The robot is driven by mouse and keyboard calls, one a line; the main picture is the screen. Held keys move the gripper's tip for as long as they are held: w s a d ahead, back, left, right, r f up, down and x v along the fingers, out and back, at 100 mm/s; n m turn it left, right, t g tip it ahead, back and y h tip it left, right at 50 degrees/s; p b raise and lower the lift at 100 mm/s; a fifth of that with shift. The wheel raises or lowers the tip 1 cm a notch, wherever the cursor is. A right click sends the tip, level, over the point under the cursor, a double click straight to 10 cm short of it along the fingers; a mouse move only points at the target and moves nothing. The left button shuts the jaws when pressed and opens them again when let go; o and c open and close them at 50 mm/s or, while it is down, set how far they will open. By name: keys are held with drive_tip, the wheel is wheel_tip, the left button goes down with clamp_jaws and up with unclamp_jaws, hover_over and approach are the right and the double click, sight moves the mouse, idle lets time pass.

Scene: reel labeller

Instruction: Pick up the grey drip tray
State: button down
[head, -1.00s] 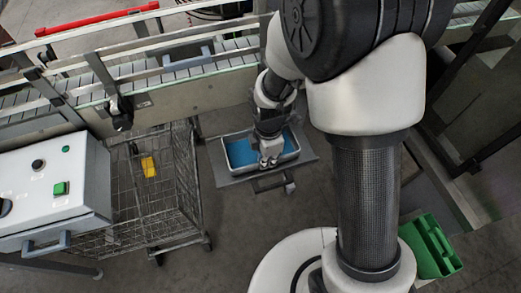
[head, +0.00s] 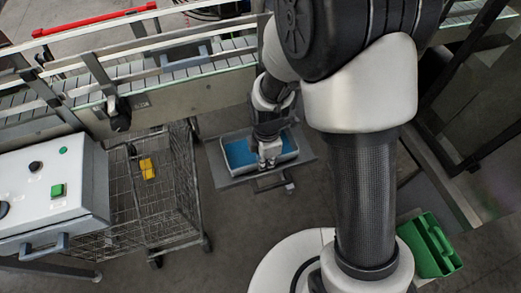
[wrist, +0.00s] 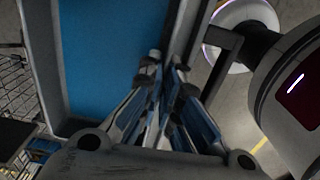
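The grey drip tray (head: 229,166) is a shallow rectangular tray with a blue inside, resting on a small low trolley. In the wrist view its grey wall (wrist: 45,70) and blue floor fill the upper left. My gripper (head: 268,164) points down at the tray's near wall, right of the middle. In the wrist view my gripper (wrist: 166,68) has its fingers drawn close together with the tray's wall between the tips, so it looks shut on that wall. The fingers hide part of the wall.
A wire cart (head: 165,215) with a yellow item (head: 147,169) stands to the left. A conveyor (head: 170,72) runs behind. A control box (head: 50,190) is at far left. A green container (head: 428,245) stands at right. Floor is clear in front of the trolley.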

wheel_tip(320, 180, up, 26)
drive_tip(key=p, duration=1.1)
drive_tip(key=shift+p, duration=0.3)
